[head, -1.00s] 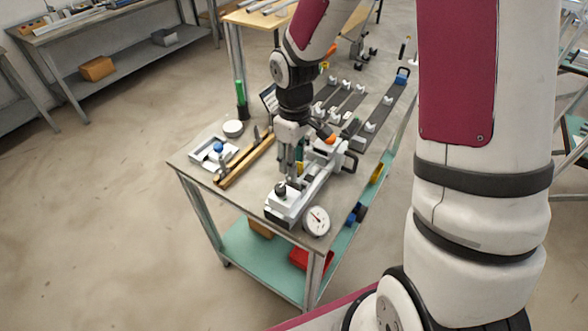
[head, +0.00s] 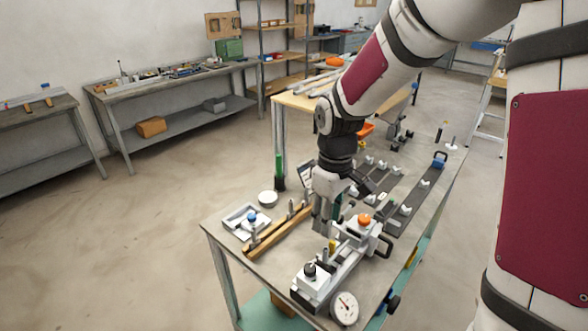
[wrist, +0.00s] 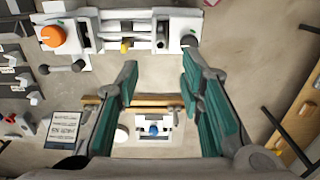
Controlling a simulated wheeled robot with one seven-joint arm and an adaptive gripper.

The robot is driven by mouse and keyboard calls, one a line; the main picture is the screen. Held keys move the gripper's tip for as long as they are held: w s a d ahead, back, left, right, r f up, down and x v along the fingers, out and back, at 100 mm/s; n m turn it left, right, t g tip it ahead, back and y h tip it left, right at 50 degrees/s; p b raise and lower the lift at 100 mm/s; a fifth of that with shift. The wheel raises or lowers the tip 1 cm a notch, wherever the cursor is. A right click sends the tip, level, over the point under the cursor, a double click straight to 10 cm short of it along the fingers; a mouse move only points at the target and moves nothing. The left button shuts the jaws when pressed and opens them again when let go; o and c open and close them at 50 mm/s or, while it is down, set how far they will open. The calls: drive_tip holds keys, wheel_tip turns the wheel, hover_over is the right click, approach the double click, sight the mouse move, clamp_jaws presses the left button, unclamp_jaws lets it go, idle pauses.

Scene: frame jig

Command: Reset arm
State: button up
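My gripper (head: 325,220) is at the end of my arm, above the near part of the metal cart table (head: 225,238). In the wrist view my gripper (wrist: 158,95) has its two green-padded fingers wide apart, with nothing between them. A white and grey clamping fixture (head: 335,262) with an orange knob (head: 365,219) and a black knob (head: 310,269) stands just beside it. The fixture also spans the top of the wrist view (wrist: 120,32). In the head view the fingers partly overlap the table behind, so their exact height cannot be told.
A wooden bar (head: 270,238), a white tray part with a blue knob (head: 240,222), a white round piece (head: 267,198) and a green bottle (head: 279,170) lie left. A dial gauge (head: 344,308) is at the front. Dark rails with white blocks (head: 415,200) lie right. The floor left is clear.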

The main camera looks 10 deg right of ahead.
drive_tip(key=s+r+m+t, duration=0.5)
drive_tip(key=s+r+m, duration=0.2)
drive_tip(key=s+r, duration=1)
drive_tip(key=shift+s+t+b, duration=0.3)
drive_tip(key=shift+s+b, duration=0.15)
drive_tip(key=shift+s, duration=0.1)
